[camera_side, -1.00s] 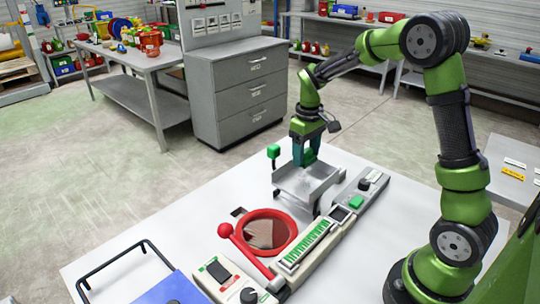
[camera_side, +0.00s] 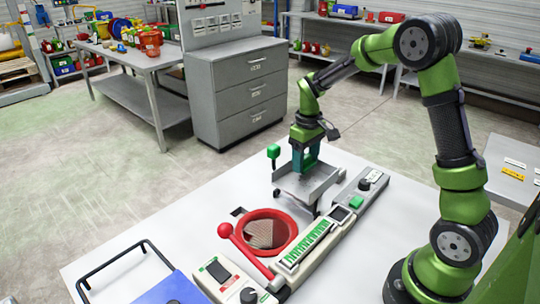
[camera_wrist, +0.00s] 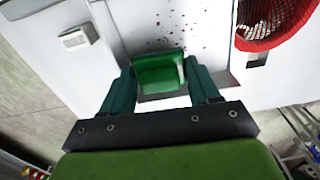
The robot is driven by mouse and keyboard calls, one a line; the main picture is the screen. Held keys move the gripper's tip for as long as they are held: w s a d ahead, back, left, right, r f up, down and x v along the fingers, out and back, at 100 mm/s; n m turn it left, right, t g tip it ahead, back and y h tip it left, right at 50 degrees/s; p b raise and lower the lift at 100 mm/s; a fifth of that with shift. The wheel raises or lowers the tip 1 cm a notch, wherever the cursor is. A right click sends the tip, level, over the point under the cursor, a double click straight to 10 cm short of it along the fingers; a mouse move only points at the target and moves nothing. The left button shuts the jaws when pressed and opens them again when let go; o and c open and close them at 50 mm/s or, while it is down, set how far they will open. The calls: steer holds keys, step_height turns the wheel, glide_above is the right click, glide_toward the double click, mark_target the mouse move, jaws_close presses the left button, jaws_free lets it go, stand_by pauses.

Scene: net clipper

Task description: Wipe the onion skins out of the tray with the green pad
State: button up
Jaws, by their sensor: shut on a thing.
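My gripper (camera_wrist: 163,92) has teal fingers closed on the green pad (camera_wrist: 159,73), one on each side. In the side view my gripper (camera_side: 305,161) points down into the grey metal tray (camera_side: 323,182), at its far end. In the wrist view the pad is over the pale tray floor; I cannot tell whether it touches it. Small dark reddish flecks, the onion skins (camera_wrist: 172,38), lie scattered on the floor beyond the pad. They are too small to make out in the side view.
A red-rimmed round opening (camera_side: 292,233) with mesh inside is in front of the tray, with a red-knobbed lever (camera_side: 226,231) beside it. A grey control box with a green button (camera_side: 356,202) stands right of the tray.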

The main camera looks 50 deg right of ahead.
steer(key=shift+f, duration=0.9)
